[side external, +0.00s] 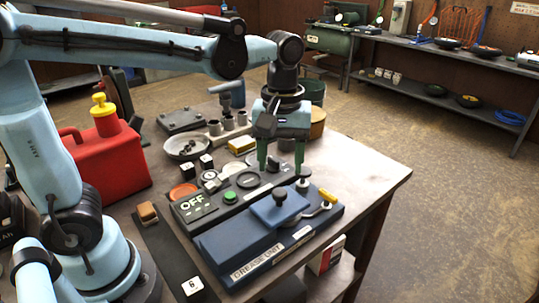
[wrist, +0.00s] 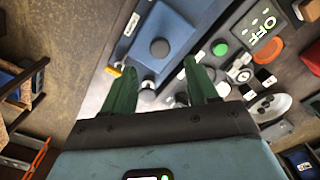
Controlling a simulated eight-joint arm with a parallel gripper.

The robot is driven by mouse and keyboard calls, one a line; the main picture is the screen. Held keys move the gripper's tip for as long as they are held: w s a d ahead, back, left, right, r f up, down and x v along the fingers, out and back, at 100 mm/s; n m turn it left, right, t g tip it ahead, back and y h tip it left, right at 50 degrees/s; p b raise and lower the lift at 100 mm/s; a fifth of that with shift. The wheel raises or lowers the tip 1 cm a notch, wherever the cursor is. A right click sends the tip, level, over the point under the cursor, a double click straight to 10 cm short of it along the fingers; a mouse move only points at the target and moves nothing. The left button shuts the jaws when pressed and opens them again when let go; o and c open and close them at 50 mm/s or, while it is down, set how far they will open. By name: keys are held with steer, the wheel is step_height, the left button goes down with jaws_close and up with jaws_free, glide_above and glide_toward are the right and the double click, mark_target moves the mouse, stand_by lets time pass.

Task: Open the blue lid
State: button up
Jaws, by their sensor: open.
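The blue lid (side external: 268,212) lies flat on top of the dark blue grease unit (side external: 236,251), with a dark round knob (side external: 281,193) standing on it. In the wrist view the lid (wrist: 178,28) and its knob (wrist: 159,47) show ahead of the fingers. A yellow-ended lever (side external: 327,197) sits at the right end of the unit; its yellow part (wrist: 118,65) also shows in the wrist view. My gripper (side external: 281,166) has green fingers pointing down behind the unit, apart from the lid. In the wrist view my gripper (wrist: 160,70) is open, with nothing held between the fingers.
A control panel reading OFF (side external: 196,206), with a green button (side external: 230,197), lies directly behind the unit. A red fuel can (side external: 108,158) stands at the left. A metal bowl (side external: 187,147) and small cups are further back. The table's right part (side external: 365,172) is clear.

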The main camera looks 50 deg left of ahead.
mark_target(279, 192)
steer(key=shift+f, duration=3.4)
jaws_close()
